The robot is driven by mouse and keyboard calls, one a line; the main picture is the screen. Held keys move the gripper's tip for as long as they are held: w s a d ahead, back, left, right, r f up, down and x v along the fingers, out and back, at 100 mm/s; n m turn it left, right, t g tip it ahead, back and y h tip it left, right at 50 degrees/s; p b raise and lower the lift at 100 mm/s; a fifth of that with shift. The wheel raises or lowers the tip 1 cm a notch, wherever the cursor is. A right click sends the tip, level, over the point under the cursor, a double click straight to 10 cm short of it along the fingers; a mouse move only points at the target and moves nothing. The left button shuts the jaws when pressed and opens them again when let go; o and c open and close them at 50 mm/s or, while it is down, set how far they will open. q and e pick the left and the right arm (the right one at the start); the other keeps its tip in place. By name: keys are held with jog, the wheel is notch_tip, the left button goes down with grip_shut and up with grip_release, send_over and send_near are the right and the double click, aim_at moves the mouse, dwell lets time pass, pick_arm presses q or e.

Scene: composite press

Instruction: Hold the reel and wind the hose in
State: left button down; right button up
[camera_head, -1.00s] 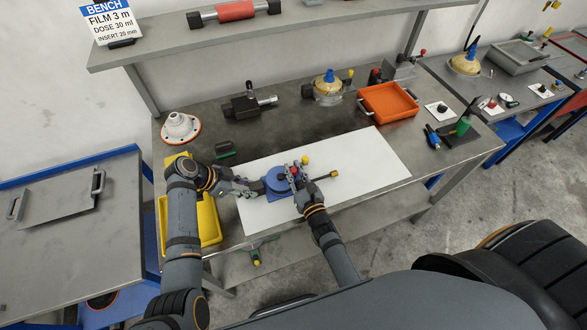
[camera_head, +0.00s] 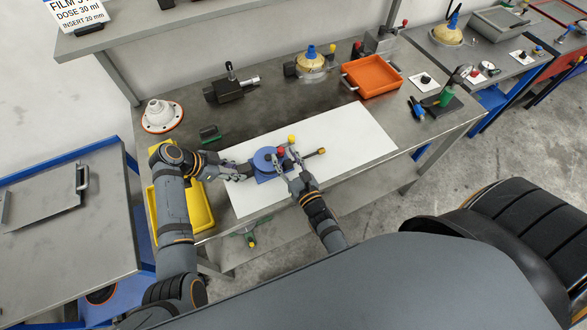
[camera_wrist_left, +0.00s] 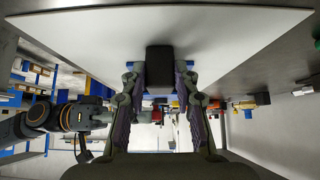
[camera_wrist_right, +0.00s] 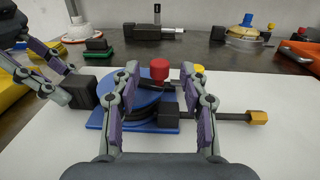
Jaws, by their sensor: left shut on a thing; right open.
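The blue reel (camera_head: 263,161) sits on the white mat; its blue base and dark coil show in the right wrist view (camera_wrist_right: 118,117). A red knob (camera_wrist_right: 159,69) stands on top. A dark hose runs right to a brass-coloured end (camera_wrist_right: 257,118), also in the head view (camera_head: 321,151). My left gripper (camera_head: 240,172) is shut on a black block (camera_wrist_right: 82,92) at the reel's left side; the block fills its jaws in the left wrist view (camera_wrist_left: 160,65). My right gripper (camera_wrist_right: 165,103) is open at the reel's near right, its fingers spread either side of the red knob in view; contact is unclear.
A yellow knob (camera_head: 292,139) stands just behind the reel. A yellow bin (camera_head: 197,211) lies left, under my left arm. An orange tray (camera_head: 373,77), black clamp (camera_head: 232,88) and white flanged cone (camera_head: 161,115) stand behind. The mat's right part (camera_head: 358,135) is clear.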

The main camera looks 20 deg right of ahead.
aim_at(281, 149)
jog(key=s, duration=0.5)
jog(key=s+d, duration=0.1)
jog(key=s, duration=0.2)
jog(key=shift+s, duration=0.35)
jog(key=shift+w, duration=0.1)
jog(key=shift+w+d+r+n+y, duration=0.1)
jog(key=shift+w+n+y, duration=0.1)
jog(key=shift+n+y, duration=0.5)
jog(key=w+d+n+g+y, duration=0.1)
jog(key=d+n+y, duration=0.1)
jog(key=d+n+g+y, duration=0.1)
jog(key=d+y, duration=0.1)
jog(key=y, duration=0.1)
jog(key=w+d+n+g+y, duration=0.1)
jog(key=d+n+g+y, duration=0.1)
jog(key=y, duration=0.1)
jog(key=shift+w+n, duration=0.3)
jog(key=shift+d+g+y, duration=0.35)
jog(key=shift+g+y, duration=0.05)
jog(key=shift+y, duration=0.1)
jog(key=shift+w+a+r, duration=0.1)
jog(key=shift+w+a, duration=0.2)
jog(key=shift+a, duration=0.05)
jog(key=x, duration=1.1)
jog(key=shift+w, duration=0.1)
